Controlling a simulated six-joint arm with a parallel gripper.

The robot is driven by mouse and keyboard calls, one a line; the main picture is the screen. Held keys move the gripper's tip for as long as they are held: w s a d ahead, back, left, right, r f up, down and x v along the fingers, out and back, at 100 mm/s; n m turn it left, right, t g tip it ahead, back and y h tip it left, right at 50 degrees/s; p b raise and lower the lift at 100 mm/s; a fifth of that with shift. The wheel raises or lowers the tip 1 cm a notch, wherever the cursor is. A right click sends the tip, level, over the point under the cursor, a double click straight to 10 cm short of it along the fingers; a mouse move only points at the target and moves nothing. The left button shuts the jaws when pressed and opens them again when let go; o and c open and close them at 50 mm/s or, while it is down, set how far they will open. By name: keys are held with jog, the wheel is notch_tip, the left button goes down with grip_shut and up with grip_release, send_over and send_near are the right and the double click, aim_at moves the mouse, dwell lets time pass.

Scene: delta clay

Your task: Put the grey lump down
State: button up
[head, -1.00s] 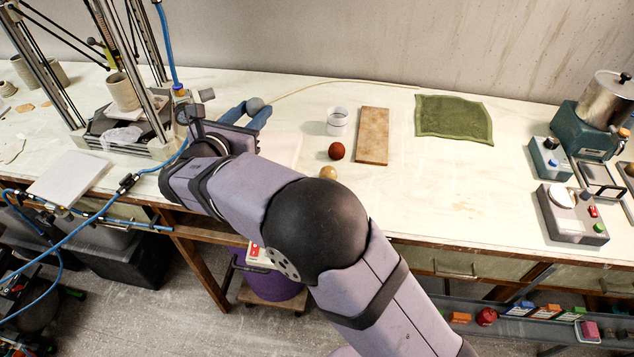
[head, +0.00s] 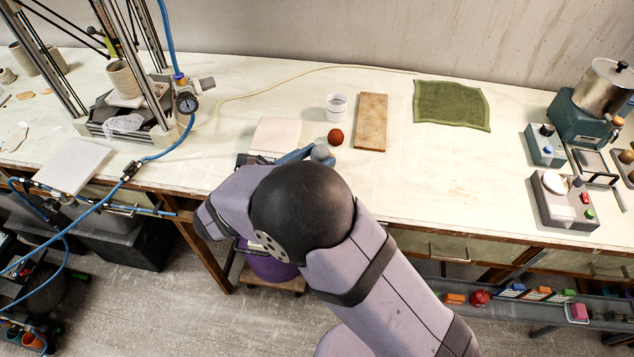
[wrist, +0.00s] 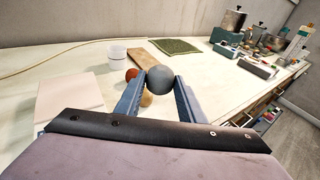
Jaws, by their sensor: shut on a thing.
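The grey lump (wrist: 159,79) is a round ball held between the two blue fingers of my gripper (wrist: 158,88) in the wrist view. In the head view the grey lump (head: 321,153) shows at the tips of my gripper (head: 312,153), low near the table's front part. My gripper is shut on it. I cannot tell whether the lump touches the table. A red-brown ball (head: 335,136) lies just beyond it. A tan ball (wrist: 146,98) is partly hidden behind the fingers and lump in the wrist view.
A white cup (head: 337,106), a wooden board (head: 371,122) and a green cloth (head: 452,105) lie beyond the balls. A pale tile (head: 276,135) is to the left.

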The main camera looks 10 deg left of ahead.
jog(key=shift+f+p, duration=0.75)
jog(key=shift+f, duration=3.65)
jog(key=shift+f, duration=0.2)
jog(key=o, duration=1.2)
jog(key=shift+r, duration=0.1)
jog(key=shift+r, duration=0.2)
jog(key=shift+s+a, duration=0.3)
jog(key=b+v, duration=0.4)
jog(key=v, duration=0.7)
jog(key=shift+s, duration=0.2)
